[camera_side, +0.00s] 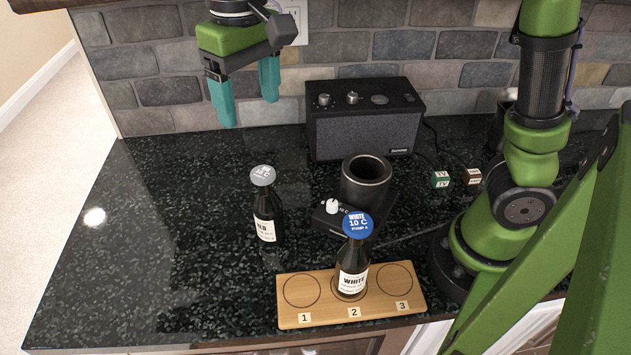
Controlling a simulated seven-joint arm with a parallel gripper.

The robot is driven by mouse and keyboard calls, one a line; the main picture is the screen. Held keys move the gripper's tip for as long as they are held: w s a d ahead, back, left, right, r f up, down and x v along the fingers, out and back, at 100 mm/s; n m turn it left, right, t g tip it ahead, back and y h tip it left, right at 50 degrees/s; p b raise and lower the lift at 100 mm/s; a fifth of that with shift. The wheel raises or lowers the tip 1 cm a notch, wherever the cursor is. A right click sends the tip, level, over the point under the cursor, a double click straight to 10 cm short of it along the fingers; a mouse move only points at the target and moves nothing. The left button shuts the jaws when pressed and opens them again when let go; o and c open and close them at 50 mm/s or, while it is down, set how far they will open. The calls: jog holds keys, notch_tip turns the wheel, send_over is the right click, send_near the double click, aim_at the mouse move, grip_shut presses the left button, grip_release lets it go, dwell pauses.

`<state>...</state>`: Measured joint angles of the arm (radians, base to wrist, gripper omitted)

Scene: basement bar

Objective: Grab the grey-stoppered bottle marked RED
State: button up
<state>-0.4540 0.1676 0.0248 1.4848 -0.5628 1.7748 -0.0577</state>
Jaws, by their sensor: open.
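A dark bottle (267,217) with a grey stopper stands upright on the black counter, left of centre. Its white label is partly turned away and reads like the end of "RED". A second dark bottle (351,268) with a blue stopper and a label reading "WHITE" stands on the middle circle, marked 2, of a wooden board (290,318). My gripper (245,107) is open and empty, with its two teal fingers pointing down. It hangs above the counter near the back wall, higher in the picture than the grey-stoppered bottle and apart from it.
A black speaker (362,130) stands against the stone wall. A dark cylindrical holder (365,182) on a black base stands right of the grey-stoppered bottle. Small labelled blocks (440,179) lie on cables further right. The counter left of the grey-stoppered bottle is clear.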

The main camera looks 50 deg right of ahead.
aim_at(263, 173)
jog(key=f, duration=1.7)
jog(key=shift+s+d, duration=0.1)
jog(key=shift+s, duration=0.15)
grip_shut()
